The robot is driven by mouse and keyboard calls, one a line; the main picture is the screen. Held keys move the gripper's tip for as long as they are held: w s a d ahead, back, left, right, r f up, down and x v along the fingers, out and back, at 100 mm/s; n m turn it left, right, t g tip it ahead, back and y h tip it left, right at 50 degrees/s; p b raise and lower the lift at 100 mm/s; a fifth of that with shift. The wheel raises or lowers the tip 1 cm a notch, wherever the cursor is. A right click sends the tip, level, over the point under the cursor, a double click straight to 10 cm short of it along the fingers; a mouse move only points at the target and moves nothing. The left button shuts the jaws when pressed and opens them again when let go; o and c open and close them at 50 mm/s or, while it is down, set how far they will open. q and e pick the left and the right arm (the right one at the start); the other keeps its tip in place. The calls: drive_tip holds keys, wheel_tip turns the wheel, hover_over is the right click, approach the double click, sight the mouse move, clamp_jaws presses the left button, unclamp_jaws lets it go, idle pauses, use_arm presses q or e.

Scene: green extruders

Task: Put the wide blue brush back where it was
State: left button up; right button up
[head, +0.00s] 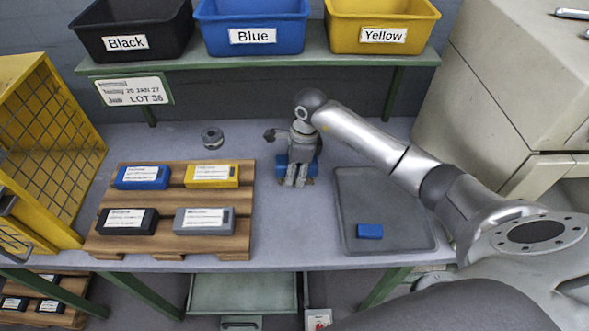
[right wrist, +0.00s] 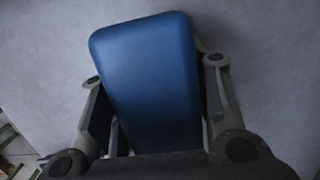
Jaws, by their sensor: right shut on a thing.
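My right gripper (head: 297,175) points down over the table, between the wooden pallet and the grey tray. It is shut on the wide blue brush (head: 281,160), whose blue ends show on both sides of the fingers. In the right wrist view the brush (right wrist: 150,75) is a broad blue block with rounded corners, between the two fingers. Its bristles cannot be made out, and I cannot tell whether it touches the table. A smaller blue block (head: 369,231) lies on the grey tray (head: 385,195). My left gripper is not in view.
The wooden pallet (head: 175,221) at the left carries blue, yellow, black and grey labelled boxes. A small round metal part (head: 212,137) lies behind it. Black, blue and yellow bins (head: 255,22) stand on the shelf above. A yellow mesh cage (head: 50,150) borders the left. Most of the tray is bare.

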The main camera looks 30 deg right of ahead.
drive_tip(key=shift+f, duration=0.1)
drive_tip(key=shift+f, duration=0.15)
drive_tip(key=o, duration=1)
drive_tip(key=shift+r, duration=0.3)
drive_tip(key=r, duration=0.4)
drive_tip(key=d+r+b, duration=0.1)
drive_tip(key=r, duration=0.6)
drive_tip(key=shift+s+d+r+b, duration=0.3)
drive_tip(key=shift+s+r, duration=0.1)
drive_tip(key=shift+s+f, duration=0.1)
